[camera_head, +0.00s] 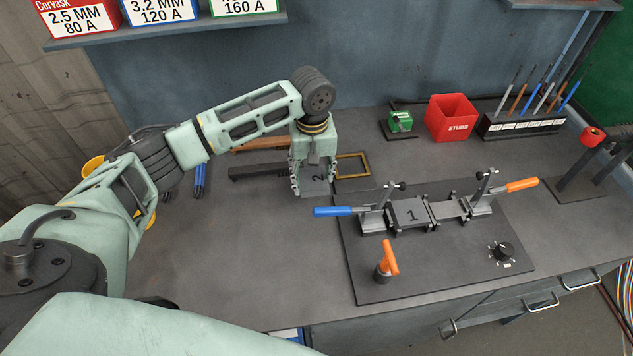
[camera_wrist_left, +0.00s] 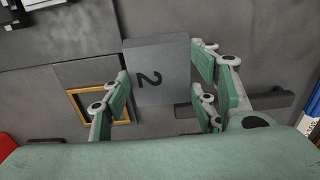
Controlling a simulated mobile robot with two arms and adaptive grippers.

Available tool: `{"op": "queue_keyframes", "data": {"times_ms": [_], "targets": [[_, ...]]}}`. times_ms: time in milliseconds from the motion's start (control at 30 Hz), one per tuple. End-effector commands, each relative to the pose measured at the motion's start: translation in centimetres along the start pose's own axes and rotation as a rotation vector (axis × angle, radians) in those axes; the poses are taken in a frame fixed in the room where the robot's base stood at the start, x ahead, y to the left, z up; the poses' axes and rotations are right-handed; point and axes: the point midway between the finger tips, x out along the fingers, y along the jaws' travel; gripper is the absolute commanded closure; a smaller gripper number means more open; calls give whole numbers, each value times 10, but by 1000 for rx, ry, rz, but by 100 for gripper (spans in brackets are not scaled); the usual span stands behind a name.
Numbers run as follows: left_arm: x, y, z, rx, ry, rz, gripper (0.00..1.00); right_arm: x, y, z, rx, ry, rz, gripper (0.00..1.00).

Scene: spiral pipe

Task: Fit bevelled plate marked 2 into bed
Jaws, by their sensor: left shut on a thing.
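The bevelled plate marked 2 (camera_wrist_left: 160,72) is a grey block, held between the green fingers of my left gripper (camera_wrist_left: 162,92) in the left wrist view. In the head view the plate (camera_head: 318,184) shows below my left gripper (camera_head: 312,180), left of the fixture board. Whether it touches the bench I cannot tell. The bed (camera_head: 448,208) is on the dark board (camera_head: 440,262). A plate marked 1 (camera_head: 411,214) sits in the bed's left part, between a blue-handled clamp (camera_head: 338,211) and an orange-handled clamp (camera_head: 515,186). My right gripper is not in view.
A yellow frame (camera_head: 366,163) lies behind the held plate, with a dark bar (camera_head: 255,171) to its left. An orange lever (camera_head: 388,258) and a black knob (camera_head: 502,251) stand on the board. A red STUBS box (camera_head: 451,118) and a rod rack (camera_head: 522,124) stand behind.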

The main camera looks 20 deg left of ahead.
Motion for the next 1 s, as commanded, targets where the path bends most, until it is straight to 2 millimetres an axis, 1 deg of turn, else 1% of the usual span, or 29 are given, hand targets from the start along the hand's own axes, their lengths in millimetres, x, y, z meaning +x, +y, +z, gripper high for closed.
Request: {"op": "queue_keyframes", "data": {"times_ms": [133, 300, 400, 767, 800, 900, 1000], "targets": [[9, 1, -1, 1, 2, 3, 100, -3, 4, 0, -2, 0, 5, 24], [32, 1, -1, 1, 2, 3, 100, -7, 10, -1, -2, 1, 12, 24], [39, 1, -1, 2, 3, 3, 100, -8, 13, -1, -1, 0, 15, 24], [42, 1, -1, 1, 3, 4, 100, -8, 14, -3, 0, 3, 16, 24], [45, 0, 0, 1, 1, 1, 45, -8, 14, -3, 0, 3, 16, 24], [45, 0, 0, 1, 1, 1, 38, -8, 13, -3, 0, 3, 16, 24], [45, 0, 0, 1, 1, 1, 38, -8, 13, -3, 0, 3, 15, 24]]}}
